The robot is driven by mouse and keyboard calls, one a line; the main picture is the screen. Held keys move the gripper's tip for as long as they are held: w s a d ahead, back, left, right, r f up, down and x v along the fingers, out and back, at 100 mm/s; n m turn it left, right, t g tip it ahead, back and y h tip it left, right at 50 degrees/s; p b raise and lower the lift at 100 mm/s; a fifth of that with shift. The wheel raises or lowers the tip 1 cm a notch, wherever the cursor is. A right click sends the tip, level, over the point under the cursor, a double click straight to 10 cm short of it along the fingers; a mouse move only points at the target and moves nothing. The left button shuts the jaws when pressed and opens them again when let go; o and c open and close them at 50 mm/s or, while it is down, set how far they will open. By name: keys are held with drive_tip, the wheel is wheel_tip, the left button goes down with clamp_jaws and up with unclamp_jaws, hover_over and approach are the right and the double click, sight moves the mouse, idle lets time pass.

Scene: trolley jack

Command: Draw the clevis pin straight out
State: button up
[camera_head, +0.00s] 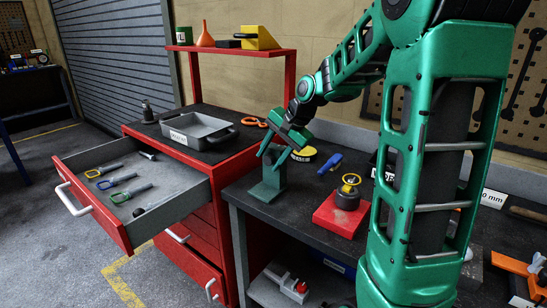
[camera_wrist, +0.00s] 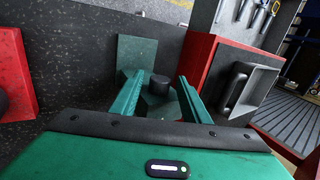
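A dark green stand (camera_head: 265,190) with an upright plate stands on the workbench. It also shows in the wrist view (camera_wrist: 137,52), where a short dark round piece (camera_wrist: 158,85), which looks like the head of the clevis pin, stands out from it. My gripper (camera_head: 271,160) is at the top of the stand. In the wrist view my gripper (camera_wrist: 160,77) has its two green fingers apart, one on each side of the dark piece. A gap shows beside the piece, and I cannot tell whether either finger touches it. The rest of the pin is hidden.
A red block with a yellow-topped part (camera_head: 349,190) sits right of the stand. The red cabinet (camera_head: 222,165) adjoins on the left, with a grey tray (camera_head: 198,131) on top and its drawer (camera_head: 120,190) open. A blue-handled tool (camera_head: 329,163) lies behind.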

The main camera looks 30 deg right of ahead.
clamp_jaws()
drive_tip(key=s+a, duration=0.4)
drive_tip(key=a, duration=0.6)
idle(1.6)
drive_tip(key=shift+a+r, duration=0.15)
drive_tip(key=shift+s+a+r, duration=0.3)
drive_tip(key=shift+a+r, duration=0.15)
drive_tip(key=shift+a, duration=0.2)
drive_tip(key=shift+s+a+r, duration=0.3)
drive_tip(key=shift+a+r, duration=0.15)
drive_tip(key=shift+a, duration=0.15)
